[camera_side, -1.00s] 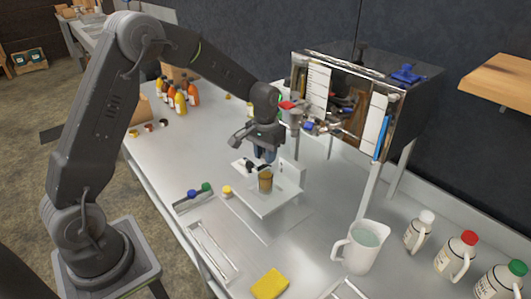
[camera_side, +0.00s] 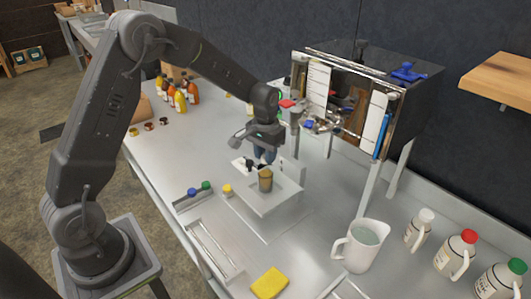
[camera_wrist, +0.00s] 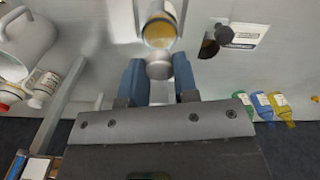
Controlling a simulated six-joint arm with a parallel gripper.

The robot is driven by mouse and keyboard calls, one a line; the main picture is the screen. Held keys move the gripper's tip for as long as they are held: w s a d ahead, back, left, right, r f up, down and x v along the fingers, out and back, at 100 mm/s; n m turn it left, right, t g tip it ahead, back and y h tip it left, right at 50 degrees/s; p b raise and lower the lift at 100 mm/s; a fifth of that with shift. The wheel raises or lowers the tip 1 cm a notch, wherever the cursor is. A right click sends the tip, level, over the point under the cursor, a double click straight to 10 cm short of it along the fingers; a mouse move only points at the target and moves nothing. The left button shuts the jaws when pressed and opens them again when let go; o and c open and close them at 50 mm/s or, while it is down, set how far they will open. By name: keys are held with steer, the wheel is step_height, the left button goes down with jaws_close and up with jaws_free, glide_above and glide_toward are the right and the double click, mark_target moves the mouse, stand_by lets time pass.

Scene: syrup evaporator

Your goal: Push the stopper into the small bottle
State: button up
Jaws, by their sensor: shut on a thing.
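The small bottle (camera_side: 265,182) stands upright on a white stand (camera_side: 284,195) and holds amber liquid. In the wrist view the bottle (camera_wrist: 159,32) is straight beyond my fingertips. A round grey stopper (camera_wrist: 159,68) is between my two blue fingers, and my gripper (camera_wrist: 159,74) is shut on it. The stopper overlaps the near end of the bottle in that view; how deep it sits I cannot tell. In the side view my gripper (camera_side: 265,157) is just above the bottle and hides the stopper.
A rack with blue and green caps (camera_side: 192,192) is at the left. The metal evaporator (camera_side: 365,100) rises behind at the right.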

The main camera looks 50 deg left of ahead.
steer(key=shift+f, duration=0.1)
steer(key=shift+c, duration=0.2)
steer(key=o, duration=0.8)
steer(key=shift+o, duration=0.4)
steer(key=o, duration=0.4)
steer(key=shift+r, duration=2.05)
